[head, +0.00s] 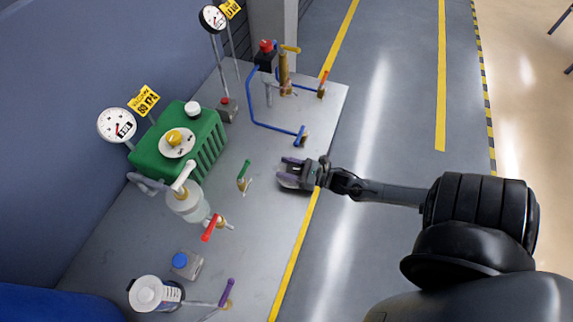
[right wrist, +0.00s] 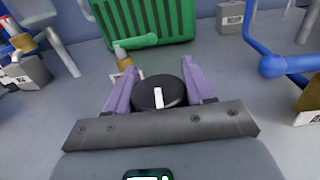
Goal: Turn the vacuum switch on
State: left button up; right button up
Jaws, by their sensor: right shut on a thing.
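A round black knob (right wrist: 159,93) with a white pointer line sits between the purple fingers of my right gripper (right wrist: 158,80) in the right wrist view. The fingers are shut on its sides, and the white line runs nearly straight up in that picture. In the head view my right gripper (head: 288,172) is low at the right edge of the grey table, where it hides most of the knob. Any on/off lettering around the knob cannot be read. My left gripper is not in view.
A green machine (head: 158,152) with a gauge (head: 117,124) and a yellow vacuum label (head: 143,100) stands left. A green-handled valve (head: 243,171) is close to my gripper. A blue pipe (head: 250,108) lies beyond it. The floor at right is clear.

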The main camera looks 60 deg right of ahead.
jog(key=m+h+p, duration=0.1)
jog(key=m+h, duration=0.1)
jog(key=h, duration=0.1)
jog(key=m+h+p, duration=0.1)
jog(key=h+p, duration=0.1)
jog(key=h, duration=0.1)
jog(key=d+m+h+p, duration=0.1)
jog(key=m+h, duration=0.1)
jog(key=shift+r+m+h, duration=0.2)
jog(key=shift+m+h, duration=0.1)
jog(key=shift+h, duration=0.1)
jog(key=m+g+h+p, duration=0.1)
jog(key=m+h, duration=0.1)
jog(key=h, duration=0.1)
jog(key=shift+d+g+p, duration=0.15)
jog(key=shift+g+p, duration=0.15)
jog(key=shift+s+d+f+m+g+h+p, duration=0.1)
jog(key=shift+m+g+h+p, duration=0.25)
jog(key=shift+m+h, duration=0.3)
jog(key=shift+s+d+f+m+g+h+p, duration=0.1)
jog(key=shift+m+g+h, duration=0.35)
jog(key=shift+h, duration=0.3)
jog(key=o, duration=1)
